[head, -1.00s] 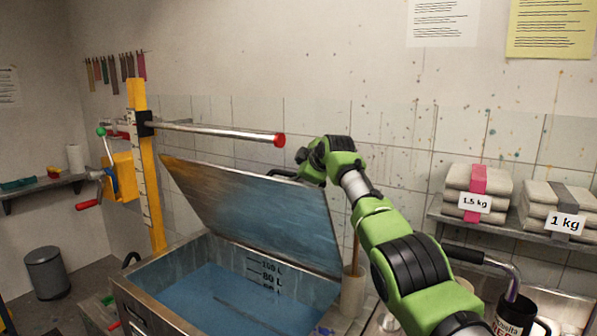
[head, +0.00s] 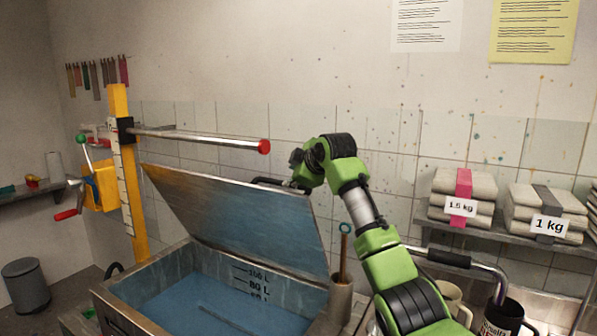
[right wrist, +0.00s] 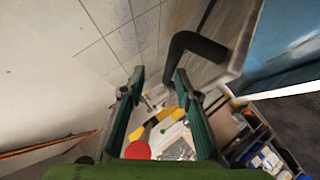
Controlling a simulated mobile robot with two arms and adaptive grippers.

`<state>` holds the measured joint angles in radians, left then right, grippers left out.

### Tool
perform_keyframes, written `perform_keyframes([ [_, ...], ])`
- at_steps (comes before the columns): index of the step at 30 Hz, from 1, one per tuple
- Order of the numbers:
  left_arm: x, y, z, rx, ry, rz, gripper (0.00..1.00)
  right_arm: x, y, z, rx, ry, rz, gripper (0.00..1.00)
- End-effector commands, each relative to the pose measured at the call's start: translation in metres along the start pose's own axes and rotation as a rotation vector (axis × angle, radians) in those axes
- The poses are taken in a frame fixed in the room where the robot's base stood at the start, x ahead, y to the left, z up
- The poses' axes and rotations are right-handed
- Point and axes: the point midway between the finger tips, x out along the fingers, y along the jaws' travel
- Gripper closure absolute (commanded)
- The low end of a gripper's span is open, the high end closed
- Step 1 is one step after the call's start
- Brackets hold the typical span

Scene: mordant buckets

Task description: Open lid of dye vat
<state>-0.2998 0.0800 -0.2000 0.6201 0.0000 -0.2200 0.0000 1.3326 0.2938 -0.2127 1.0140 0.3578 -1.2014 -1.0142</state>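The lid (head: 235,220) of the dye vat (head: 160,268) stands raised and tilted back, hinge side at the rear, with blue dye showing below it. Its black handle (head: 266,181) is at the lid's upper right edge. My right gripper (head: 293,172) is beside the handle, behind the upper edge of the lid and partly hidden by its own wrist. In the right wrist view, my right gripper (right wrist: 157,84) has its fingers apart. The black handle (right wrist: 193,42) lies near the right finger's tip, and nothing is clasped. My left gripper is not in view.
A metal bar with a red end (head: 263,146) reaches over the lid from the yellow post (head: 124,150). A metal holder (head: 341,298) with a stick stands at the vat's right corner. Mugs (head: 504,316) and a shelf of weighted bags (head: 545,208) are right.

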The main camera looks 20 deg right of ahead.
Motion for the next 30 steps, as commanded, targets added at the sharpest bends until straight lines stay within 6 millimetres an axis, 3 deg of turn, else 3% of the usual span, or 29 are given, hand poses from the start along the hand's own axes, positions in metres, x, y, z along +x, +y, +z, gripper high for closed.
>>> perform_keyframes([
  [6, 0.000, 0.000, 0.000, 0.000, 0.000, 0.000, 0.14, -0.032, 0.001, -0.002, -0.002, 0.003, 0.004, 0.71],
  [12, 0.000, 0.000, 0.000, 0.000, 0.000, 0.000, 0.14, -0.051, 0.000, -0.003, -0.002, 0.004, 0.002, 0.71],
  [30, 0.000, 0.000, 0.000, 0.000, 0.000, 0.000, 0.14, -0.056, 0.000, -0.004, -0.001, 0.004, 0.000, 0.71],
])
